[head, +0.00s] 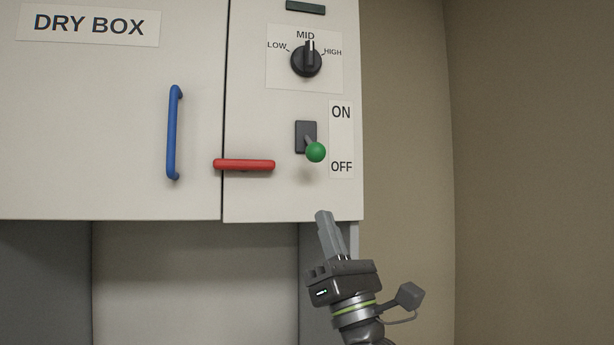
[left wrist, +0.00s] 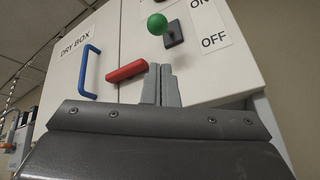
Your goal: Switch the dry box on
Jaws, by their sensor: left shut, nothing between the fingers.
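The dry box (head: 80,110) is a pale cabinet with a "DRY BOX" label on its door. Its switch is a toggle lever with a green ball knob (head: 316,152) on a dark plate (head: 305,132), beside an ON/OFF label (head: 341,140). The lever tilts down toward OFF. In the left wrist view the green knob (left wrist: 157,24) is above the fingertips. My left gripper (head: 323,214) is shut and empty, just below the knob and apart from it, near the panel's lower edge. My right gripper is not in view.
A red horizontal bar (head: 244,165) sits left of the switch, across the door seam. A blue door handle (head: 173,132) is further left. A black LOW/MID/HIGH dial (head: 306,61), pointing to MID, is above the switch. The space right of the cabinet is clear up to the wall.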

